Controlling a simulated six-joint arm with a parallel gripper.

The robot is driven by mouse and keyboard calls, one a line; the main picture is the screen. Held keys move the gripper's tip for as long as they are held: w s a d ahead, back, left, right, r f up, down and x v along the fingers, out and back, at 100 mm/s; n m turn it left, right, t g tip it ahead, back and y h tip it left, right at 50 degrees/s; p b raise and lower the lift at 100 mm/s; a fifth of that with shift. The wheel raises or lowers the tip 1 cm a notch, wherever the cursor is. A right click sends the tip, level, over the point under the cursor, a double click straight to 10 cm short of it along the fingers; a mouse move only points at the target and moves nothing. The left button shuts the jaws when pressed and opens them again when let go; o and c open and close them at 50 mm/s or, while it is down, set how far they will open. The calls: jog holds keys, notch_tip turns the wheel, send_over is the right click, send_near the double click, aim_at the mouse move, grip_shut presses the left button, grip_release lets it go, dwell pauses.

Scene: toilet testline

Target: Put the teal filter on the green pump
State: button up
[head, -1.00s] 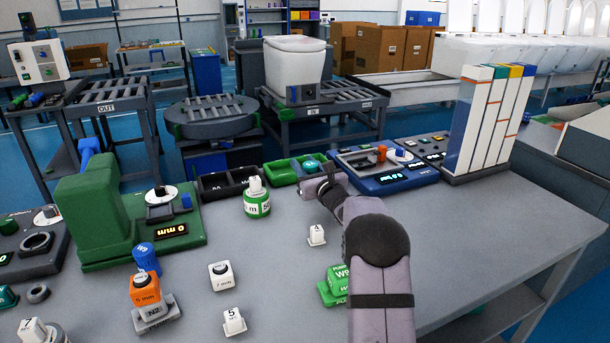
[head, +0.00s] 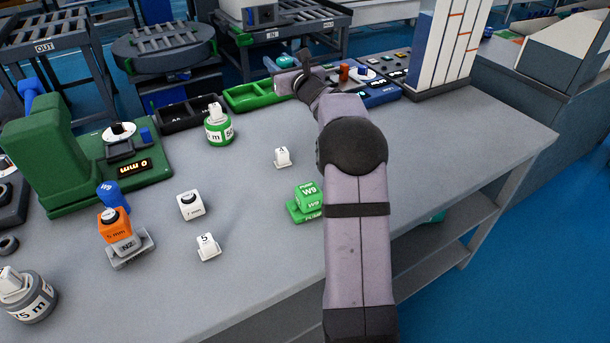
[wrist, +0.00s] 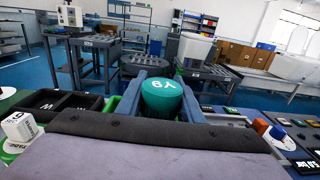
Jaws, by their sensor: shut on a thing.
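The teal filter (wrist: 162,92) is between the two fingers of my gripper (wrist: 162,100) in the wrist view, with lettering on its top. My gripper (head: 296,66) is shut on it. In the head view the teal filter (head: 286,62) shows small at the far edge of the bench, above the right end of the green tray. The green pump (head: 308,197), marked W9, stands on the bench, left of my arm and well nearer than my gripper. Its top looks bare.
The green tray (head: 246,104) and a black tray (head: 180,121) lie along the far edge. A green-white canister (head: 218,128) and small white blocks (head: 282,158) stand left of the pump. A blue device (head: 376,97) is right of my gripper. Bench right of my arm is clear.

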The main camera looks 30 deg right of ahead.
jog(key=s+d+r+m+h, duration=0.1)
jog(key=s+d+r+h, duration=0.1)
jog(key=s+d+r, duration=0.4)
jog(key=s+d+r+m+h, duration=0.1)
jog(key=s+d+r, duration=0.35)
jog(key=r, duration=0.35)
jog(key=s+d+r+m+g+h+p, duration=0.1)
jog(key=s+d+r+m+h, duration=0.3)
jog(key=s, duration=0.7)
jog(key=s+a+f+n+g+y, duration=0.1)
jog(key=s+a+f+n+y, duration=0.4)
jog(key=a, duration=0.5)
jog(key=s+a+f+n+y, duration=0.3)
jog(key=a+n+y, duration=0.1)
jog(key=a+y, duration=0.4)
jog(key=s+a+f+n+g+y, duration=0.1)
jog(key=s+a+f+n+y, duration=0.35)
jog(key=a, duration=0.65)
notch_tip(320, 180, down, 10)
jog(key=shift+w, duration=0.3)
jog(key=shift+d+f+y, duration=0.1)
jog(key=shift+f+y, duration=0.05)
jog(key=shift+y, duration=0.1)
